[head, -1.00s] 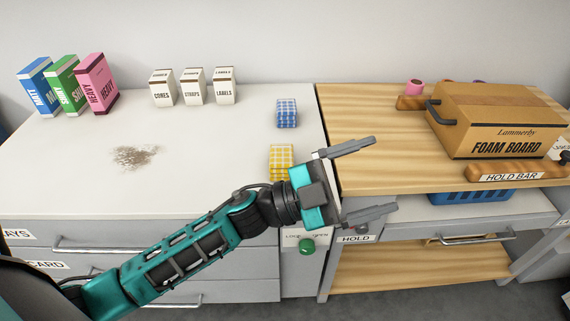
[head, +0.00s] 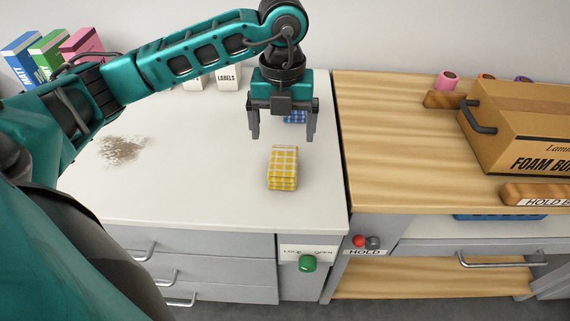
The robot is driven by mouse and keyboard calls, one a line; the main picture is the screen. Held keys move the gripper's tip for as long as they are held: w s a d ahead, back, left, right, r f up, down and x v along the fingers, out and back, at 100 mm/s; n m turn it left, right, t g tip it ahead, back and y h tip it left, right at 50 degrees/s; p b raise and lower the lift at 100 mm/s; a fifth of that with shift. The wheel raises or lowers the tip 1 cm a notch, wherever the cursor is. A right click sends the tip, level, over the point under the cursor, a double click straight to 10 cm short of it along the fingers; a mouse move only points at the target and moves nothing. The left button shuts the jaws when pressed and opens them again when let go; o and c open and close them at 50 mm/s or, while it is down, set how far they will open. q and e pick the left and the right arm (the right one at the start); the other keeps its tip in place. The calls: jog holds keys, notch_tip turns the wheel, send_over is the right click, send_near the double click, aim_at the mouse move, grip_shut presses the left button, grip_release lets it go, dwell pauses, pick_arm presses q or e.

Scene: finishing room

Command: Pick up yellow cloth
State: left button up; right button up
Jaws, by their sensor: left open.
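The yellow cloth (head: 283,168) is a folded, yellow-and-white checked bundle lying on the white counter near its right end. My left gripper (head: 282,138) is open and empty, pointing down, with its two fingers spread. In the picture it sits just above the far end of the yellow cloth, apart from it; its exact height is hard to tell. A blue checked cloth (head: 295,117) lies behind it, partly hidden by the gripper. My right gripper is not in view.
The white counter (head: 200,190) is clear around the yellow cloth, with a brown dusty patch (head: 122,149) at left. Boxes stand at the back, partly behind my arm. A wooden bench (head: 390,150) at right holds a foam board box (head: 520,125). A green knob (head: 307,263) is on the front.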

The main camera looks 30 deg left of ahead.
aim_at(283, 160)
pick_arm(q)
notch_tip(283, 160, down, 10)
jog(key=shift+r, duration=0.15)
dwell(0.3)
jog(key=c, duration=1.1)
